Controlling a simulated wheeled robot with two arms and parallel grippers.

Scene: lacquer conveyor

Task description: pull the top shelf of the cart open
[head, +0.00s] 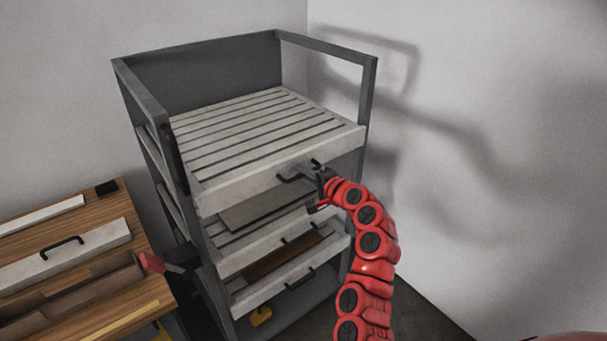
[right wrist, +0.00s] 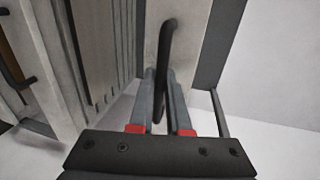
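The grey cart (head: 155,145) stands in the corner, with a slatted top shelf (head: 250,125) and lower shelves under it. The top shelf's pale front panel carries a dark bar handle (head: 285,179), which shows upright in the right wrist view (right wrist: 167,45). My right gripper (head: 306,175) is at this handle, reaching it from the right. In the right wrist view my two fingers (right wrist: 160,90) lie on either side of the bar, with narrow gaps visible beside it. My left gripper is not recognisable in view.
The lower shelves have dark handles (head: 300,279). A wooden bench with a handled drawer (head: 70,258) stands close on the left. A red and dark object (head: 152,263) sits between bench and cart. A plain wall (head: 480,90) is on the right, with open floor in front of it.

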